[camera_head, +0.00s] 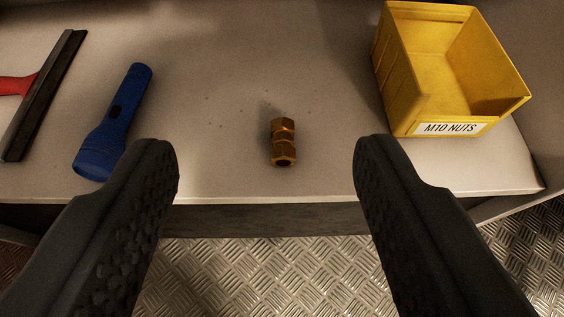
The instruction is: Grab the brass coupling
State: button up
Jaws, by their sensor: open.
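The brass coupling (283,142) is a small hexagonal fitting on the light grey bench top, near its front edge. Its open end faces the camera. My gripper (266,150) is open, with its two black fingers spread wide to the left and right of the coupling in the picture. The fingers do not touch the coupling, and nothing is between them except the view of the coupling and bench. I cannot tell how high the fingertips are above the bench.
A squeegee with a red handle (43,93) lies farther left. A yellow bin (394,85) labelled M10 NUTS stands right. The bench (230,185) ends in front, above a metal tread-plate floor (262,275).

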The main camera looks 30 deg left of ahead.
jog(key=b, duration=1.1)
send_near(284, 156)
jog(key=x, duration=0.2)
jog(key=b+x, duration=0.2)
jog(key=x, duration=0.1)
jog(key=shift+a+f, duration=0.2)
jog(key=shift+a, duration=0.35)
jog(key=shift+w+d+b+x, duration=0.15)
jog(key=shift+b+x, duration=0.55)
jog(key=shift+x, duration=0.6)
jog(key=shift+w+d+b+x, duration=0.1)
jog(key=shift+d+b+x, duration=0.1)
jog(key=shift+b+x, duration=0.75)
jog(key=shift+w+a+f+p, duration=0.1)
jog(key=shift+w+a+p, duration=0.15)
jog(key=shift+p, duration=0.1)
jog(key=c, duration=1.1)
